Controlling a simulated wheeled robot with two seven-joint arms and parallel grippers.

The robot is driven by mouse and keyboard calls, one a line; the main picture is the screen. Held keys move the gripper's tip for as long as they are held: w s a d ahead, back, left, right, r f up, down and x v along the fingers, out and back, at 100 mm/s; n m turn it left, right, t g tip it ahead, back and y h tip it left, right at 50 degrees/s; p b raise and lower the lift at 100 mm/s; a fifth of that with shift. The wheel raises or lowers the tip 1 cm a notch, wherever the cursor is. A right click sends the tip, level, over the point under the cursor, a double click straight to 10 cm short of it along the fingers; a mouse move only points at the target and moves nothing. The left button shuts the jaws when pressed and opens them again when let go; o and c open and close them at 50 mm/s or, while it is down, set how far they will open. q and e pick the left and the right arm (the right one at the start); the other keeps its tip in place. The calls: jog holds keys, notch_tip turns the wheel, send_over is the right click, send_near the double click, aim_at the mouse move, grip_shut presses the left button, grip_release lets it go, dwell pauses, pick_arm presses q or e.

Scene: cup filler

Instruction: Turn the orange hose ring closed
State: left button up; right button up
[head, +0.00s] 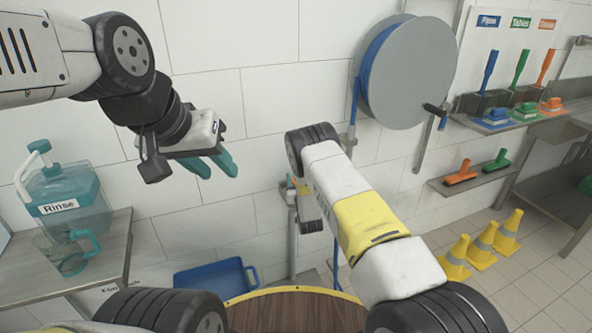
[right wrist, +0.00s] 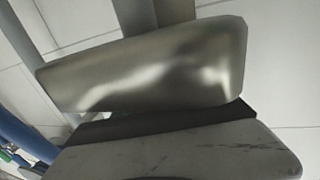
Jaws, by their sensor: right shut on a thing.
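The hose fitting is a grey metal post (head: 292,215) low on the white tiled wall, below the hose reel. A small yellow-orange bit beside it, seemingly the orange hose ring (head: 294,184), shows just left of my right forearm. My right gripper (head: 303,190) is at this spot, shut on what seems to be the ring; my arm hides most of the grip. In the right wrist view a smooth metal piece (right wrist: 150,70) fills the middle, above my pale gripper body; the ring and fingertips do not show there.
The grey hose reel (head: 408,72) with blue hose is on the wall above. A teal Rinse jug (head: 72,200) and a measuring cup (head: 70,252) stand on the left table. A blue tray (head: 215,280) lies low; yellow cones (head: 480,247) stand right. Brushes hang or lie on shelves.

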jog(key=m+h, duration=0.2)
jog(key=h, duration=0.1)
jog(key=m+h, duration=0.1)
jog(key=h, duration=0.2)
jog(key=d+m+h, duration=0.1)
jog(key=m+h, duration=0.1)
jog(key=shift+m+g+h, duration=0.3)
jog(key=shift+h, duration=0.1)
jog(key=m+g+h, duration=0.1)
jog(key=h, duration=0.1)
jog(key=m+g+h, duration=0.1)
jog(key=m+h, duration=0.1)
jog(key=d+m+g+h, duration=0.1)
jog(key=h, duration=0.1)
jog(key=shift+s+d+m+g, duration=0.1)
jog(key=shift+s+m+g, duration=0.2)
jog(key=shift+m+g, duration=0.1)
jog(key=shift+d+m+g+h, duration=0.1)
jog(key=shift+m+g+h, duration=0.45)
jog(key=shift+h, duration=0.25)
jog(key=o, duration=1.4)
jog(key=shift+c, duration=0.2)
jog(key=shift+s, duration=0.1)
jog(key=v, duration=0.7)
jog(key=shift+s+a, duration=0.25)
jog(key=shift+a, duration=0.05)
